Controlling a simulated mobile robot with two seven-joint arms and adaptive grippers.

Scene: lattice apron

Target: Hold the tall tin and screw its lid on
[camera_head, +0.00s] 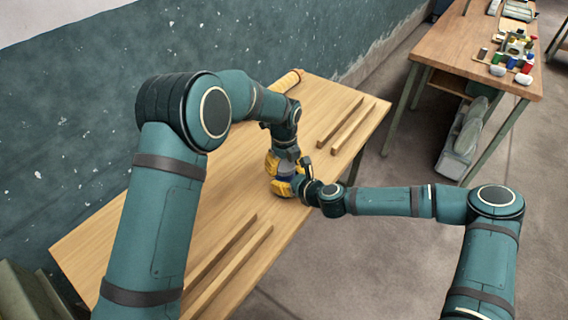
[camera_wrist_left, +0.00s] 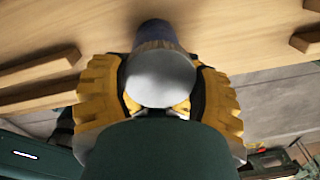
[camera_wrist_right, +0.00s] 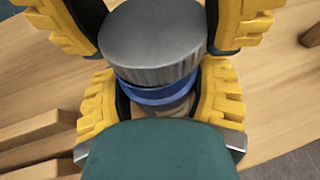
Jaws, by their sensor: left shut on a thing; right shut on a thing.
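The tall tin is blue with a brownish lower part; it stands upright on the table (camera_head: 120,225), mostly hidden by my grippers. Its blue side (camera_wrist_right: 160,95) shows in the right wrist view. The lid (camera_wrist_right: 152,45) is grey, round and ridged at the edge, and sits over the tin's top. It also shows in the left wrist view (camera_wrist_left: 160,78). My left gripper (camera_head: 272,163) comes from above and is shut on the lid. My right gripper (camera_head: 284,187) comes from the side, below it, shut around the tin. I cannot tell how far the threads engage.
A pair of wooden strips (camera_head: 225,262) lies on the near part of the table, another pair (camera_head: 345,122) at the far right. A yellowish roll (camera_head: 286,82) lies at the back edge. A second table (camera_head: 450,50) with small objects stands apart, at right.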

